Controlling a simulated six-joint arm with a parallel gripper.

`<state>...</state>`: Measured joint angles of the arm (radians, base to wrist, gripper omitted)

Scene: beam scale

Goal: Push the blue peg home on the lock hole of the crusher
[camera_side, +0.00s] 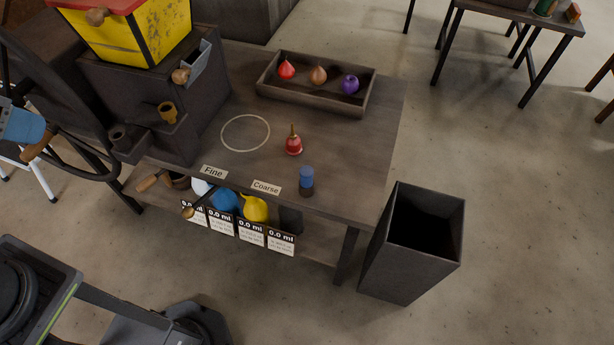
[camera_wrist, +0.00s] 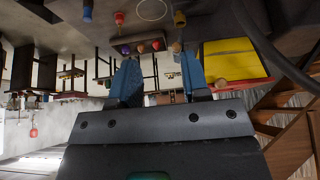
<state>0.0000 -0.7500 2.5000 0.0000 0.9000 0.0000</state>
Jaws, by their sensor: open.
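The blue peg (camera_side: 307,174) stands upright with a dark lower part near the front right of the table; it also shows at the top of the wrist view (camera_wrist: 87,13). The crusher seems to be the dark machine (camera_side: 140,95) with a yellow, red-rimmed hopper (camera_side: 130,32) at the left; the hopper also shows in the wrist view (camera_wrist: 235,60). I cannot make out its lock hole. My gripper (camera_wrist: 160,75) is open, with two blue fingers apart and nothing between them. It is well away from the peg.
A wooden tray (camera_side: 315,103) holds red, brown and purple pieces. A large dark wheel (camera_side: 75,180) is at the left. A dark bin (camera_side: 372,270) stands right of the table.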

